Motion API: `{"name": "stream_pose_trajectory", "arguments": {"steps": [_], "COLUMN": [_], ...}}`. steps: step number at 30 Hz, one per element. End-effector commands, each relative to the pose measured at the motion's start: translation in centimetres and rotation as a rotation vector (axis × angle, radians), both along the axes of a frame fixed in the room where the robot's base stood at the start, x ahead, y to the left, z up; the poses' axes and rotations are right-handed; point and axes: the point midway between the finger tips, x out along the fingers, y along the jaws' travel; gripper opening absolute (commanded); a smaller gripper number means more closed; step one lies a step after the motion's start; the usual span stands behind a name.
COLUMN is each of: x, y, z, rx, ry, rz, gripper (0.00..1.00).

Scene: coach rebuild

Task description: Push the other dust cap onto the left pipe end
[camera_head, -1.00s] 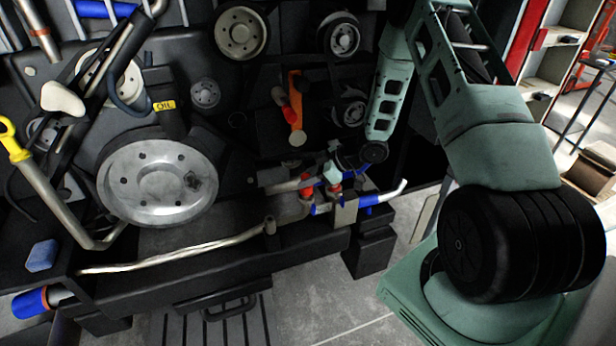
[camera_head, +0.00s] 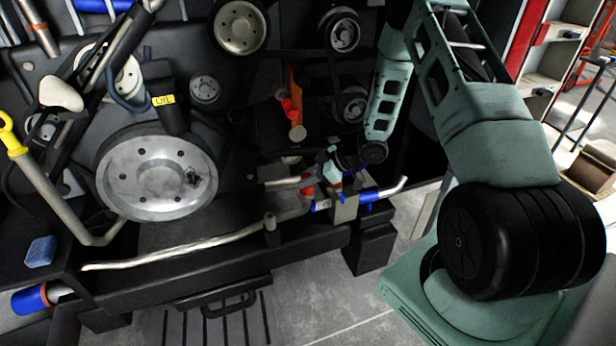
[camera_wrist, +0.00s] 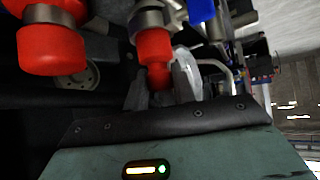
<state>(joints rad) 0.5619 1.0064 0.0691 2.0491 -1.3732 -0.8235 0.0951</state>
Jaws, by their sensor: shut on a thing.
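My gripper (camera_wrist: 161,88) is shut on a small red dust cap (camera_wrist: 160,76), partly hidden between its fingers. Just beyond it, a wider red piece (camera_wrist: 153,45) sits below a metal collar; I cannot tell whether the two touch. Another large red piece (camera_wrist: 50,48) with a metal collar is at the left of the wrist view. In the head view, my gripper (camera_head: 334,172) is over the pipe ends at the engine's front right. A red fitting (camera_head: 307,193) shows left of it. The left pipe end is not clearly distinguishable.
A metal block (camera_head: 345,207) and a blue-sleeved pipe (camera_head: 375,195) stand close to my gripper. A long pale pipe (camera_head: 180,252) lies left. Open floor is in front.

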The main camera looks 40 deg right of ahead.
Motion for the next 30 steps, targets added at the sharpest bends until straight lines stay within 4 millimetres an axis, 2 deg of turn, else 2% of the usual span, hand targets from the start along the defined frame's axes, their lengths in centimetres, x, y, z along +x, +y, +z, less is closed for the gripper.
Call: {"name": "stream_pose_trajectory", "arguments": {"steps": [30], "x": [0.0], "y": [0.0], "z": [-1.1], "rx": [-0.001], "ry": [-0.001], "rz": [0.001], "gripper": [0.00]}}
